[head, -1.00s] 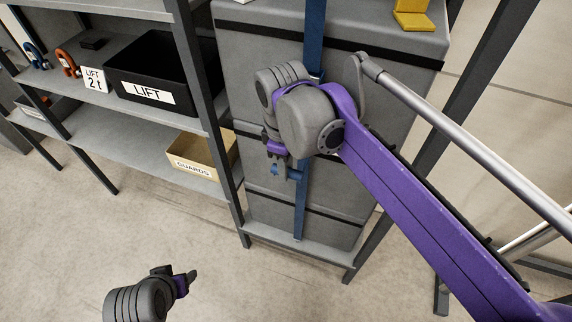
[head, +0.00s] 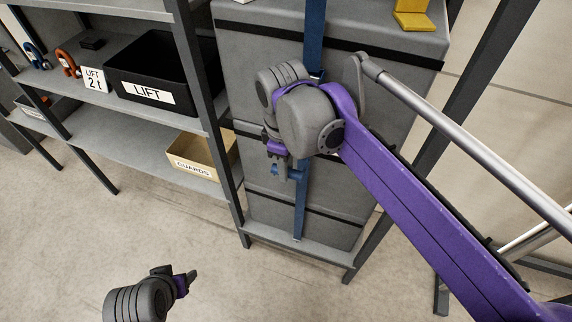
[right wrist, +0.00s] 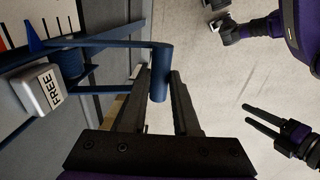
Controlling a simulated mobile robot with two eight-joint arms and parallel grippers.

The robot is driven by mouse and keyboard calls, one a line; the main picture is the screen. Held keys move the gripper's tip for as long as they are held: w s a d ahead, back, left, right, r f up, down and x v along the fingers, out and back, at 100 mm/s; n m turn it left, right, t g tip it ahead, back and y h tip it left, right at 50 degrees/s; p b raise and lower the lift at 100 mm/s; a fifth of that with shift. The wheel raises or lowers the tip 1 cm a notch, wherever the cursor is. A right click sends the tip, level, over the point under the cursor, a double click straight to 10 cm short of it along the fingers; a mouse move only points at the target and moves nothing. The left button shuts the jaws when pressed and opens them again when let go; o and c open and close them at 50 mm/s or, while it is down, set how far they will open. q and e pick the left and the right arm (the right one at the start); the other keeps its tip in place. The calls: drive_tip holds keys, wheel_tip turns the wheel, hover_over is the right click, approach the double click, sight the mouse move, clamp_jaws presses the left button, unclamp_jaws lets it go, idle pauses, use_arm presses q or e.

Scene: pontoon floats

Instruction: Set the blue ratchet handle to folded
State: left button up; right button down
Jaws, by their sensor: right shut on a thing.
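The blue ratchet handle (right wrist: 163,52) is a bar that ends in a round grip post, seen in the right wrist view. The post stands between the two dark fingers of my right gripper (right wrist: 160,88), which is shut on it. In the head view, part of the blue ratchet (head: 296,174) shows beside my right gripper (head: 275,162); my wrist hides much of it. A white FREE label (right wrist: 46,90) and a blue pointer (right wrist: 35,38) show at the ratchet's left in the wrist view. My left gripper (head: 188,279) is low, empty and open, its prongs (right wrist: 263,119) apart.
The blue strap (head: 314,40) runs down stacked grey blocks (head: 400,85) on a rack. A yellow bracket (head: 413,20) sits on top. The left shelf holds a black LIFT bin (head: 160,70) and a GUARDS box (head: 195,165). The floor (head: 60,240) in front is clear.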

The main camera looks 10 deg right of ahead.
drive_tip(key=shift+f, duration=0.1)
drive_tip(key=shift+s+a+f+t+h+b, duration=0.15)
drive_tip(key=shift+f+t+h+b, duration=0.1)
drive_tip(key=shift+f, duration=0.15)
drive_tip(key=shift+s+f+t+h+b, duration=0.15)
drive_tip(key=shift+f+t, duration=0.1)
drive_tip(key=shift+f, duration=0.15)
drive_tip(key=w+d+f+t+h+b, duration=0.2)
drive_tip(key=f+t+h+b, duration=0.1)
drive_tip(key=f, duration=0.4)
drive_tip(key=w+d+f+t+h+b, duration=0.1)
drive_tip(key=w+f+t+h+b, duration=0.1)
drive_tip(key=f+t+b, duration=0.3)
drive_tip(key=shift+w+d+f+t+h+b, duration=0.3)
drive_tip(key=shift+w+d+f+h, duration=0.1)
drive_tip(key=shift+w+f, duration=0.35)
drive_tip(key=shift+s+f, duration=0.1)
drive_tip(key=shift+f, duration=0.05)
drive_tip(key=c, duration=0.8)
unclamp_jaws()
drive_tip(key=shift+o, duration=0.6)
drive_tip(key=shift+a, duration=0.1)
